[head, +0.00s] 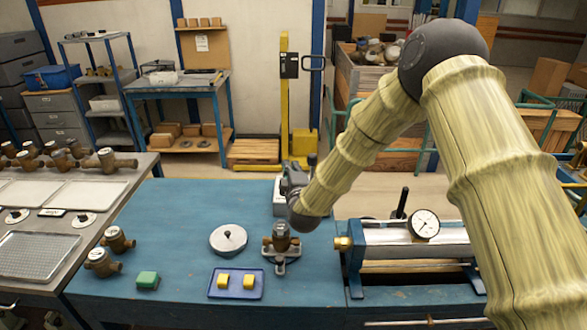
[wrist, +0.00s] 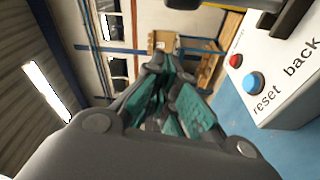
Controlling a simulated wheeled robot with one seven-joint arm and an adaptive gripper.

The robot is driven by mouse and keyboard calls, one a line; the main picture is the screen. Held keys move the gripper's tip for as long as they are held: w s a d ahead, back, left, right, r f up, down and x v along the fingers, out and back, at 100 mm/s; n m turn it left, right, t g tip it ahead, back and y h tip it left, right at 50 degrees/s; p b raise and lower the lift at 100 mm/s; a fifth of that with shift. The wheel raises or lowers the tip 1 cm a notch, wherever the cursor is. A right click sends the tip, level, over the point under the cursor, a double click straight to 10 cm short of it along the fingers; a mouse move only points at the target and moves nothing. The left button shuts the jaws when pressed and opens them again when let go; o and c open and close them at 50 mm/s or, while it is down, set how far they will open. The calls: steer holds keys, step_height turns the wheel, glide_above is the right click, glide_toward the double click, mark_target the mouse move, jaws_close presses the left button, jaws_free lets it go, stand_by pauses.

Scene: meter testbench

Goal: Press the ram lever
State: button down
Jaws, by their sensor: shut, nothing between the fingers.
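My gripper (wrist: 163,78) is shut and empty, with dark grey and teal fingers in the wrist view. In the head view my gripper (head: 292,178) is beside a pale control box (head: 279,203), which my wrist partly hides. In the wrist view the control box (wrist: 285,75) is at the right, with a red button (wrist: 236,61), a blue button (wrist: 251,82) and the words "reset" and "back". A black lever (wrist: 294,16) at the top edge is cut off. Another black lever (head: 401,203) stands behind the gauge rig. I cannot tell which is the ram lever. My fingers appear apart from the box.
The cylinder rig with a dial gauge (head: 425,225) is at the right. A green block (head: 147,280) lies at front left.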

mark_target(311, 172)
steer(key=w+d+p, duration=0.2)
steer(key=w+p, duration=0.2)
steer(key=w, duration=0.1)
steer(key=shift+w+d+f+p, duration=0.15)
steer(key=shift+d+f+p, duration=0.1)
steer(key=shift+d+p, duration=0.15)
stand_by(0.3)
steer(key=shift+f+b, duration=0.1)
steer(key=shift+b, duration=0.3)
